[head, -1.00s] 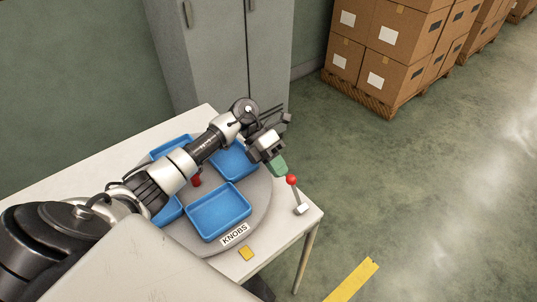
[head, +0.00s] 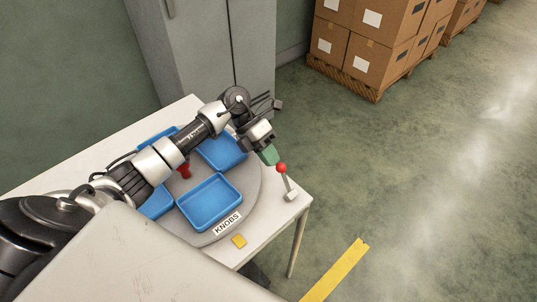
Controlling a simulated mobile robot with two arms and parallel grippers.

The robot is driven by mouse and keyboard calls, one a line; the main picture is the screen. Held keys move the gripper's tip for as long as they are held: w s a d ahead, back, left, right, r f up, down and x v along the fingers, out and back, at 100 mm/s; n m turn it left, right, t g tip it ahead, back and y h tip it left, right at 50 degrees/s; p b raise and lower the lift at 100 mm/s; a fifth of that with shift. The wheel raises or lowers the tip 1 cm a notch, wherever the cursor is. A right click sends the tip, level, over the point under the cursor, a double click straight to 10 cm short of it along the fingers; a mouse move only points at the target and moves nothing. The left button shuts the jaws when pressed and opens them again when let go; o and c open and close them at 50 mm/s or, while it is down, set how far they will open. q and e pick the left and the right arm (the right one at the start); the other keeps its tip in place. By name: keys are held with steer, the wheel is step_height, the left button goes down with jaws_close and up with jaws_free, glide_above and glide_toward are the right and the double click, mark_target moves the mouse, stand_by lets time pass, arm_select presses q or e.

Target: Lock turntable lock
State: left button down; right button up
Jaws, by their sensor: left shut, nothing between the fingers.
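The turntable lock is a small lever with a red ball knob (head: 281,168) on a pale base (head: 291,196) at the right corner of the table. Its lever leans up and to the left. My left gripper (head: 270,156) has green fingertips, which are shut and empty just up-left of the red knob; whether they touch it I cannot tell. The round grey turntable (head: 250,192) carries several blue trays, one of them an empty tray (head: 209,203) in front by the KNOBS label (head: 227,223). My arm hides part of the turntable. My right gripper is not in view.
The white table (head: 75,158) ends just past the lever. A yellow square (head: 239,241) lies near its front edge. A grey cabinet (head: 205,50) stands behind the table. Stacked boxes (head: 375,60) stand on a pallet at the back right. The floor to the right is clear.

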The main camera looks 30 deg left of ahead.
mark_target(283, 171)
arm_select(q)
steer(key=d+r+y+p, duration=0.1)
steer(key=s+d+r+t+y+p, duration=0.1)
steer(key=d+y, duration=0.1)
steer(key=d+y+p, duration=0.1)
steer(key=shift+s+d+r+t+y, duration=0.3)
steer(key=shift+d+r+y, duration=0.05)
steer(key=shift+r+y, duration=0.05)
steer(key=s+d+y+b, duration=0.1)
steer(key=s+d+b, duration=0.1)
steer(key=d, duration=0.5)
steer(key=shift+s+f, duration=0.25)
steer(key=shift+f, duration=0.2)
steer(key=shift+r, duration=0.1)
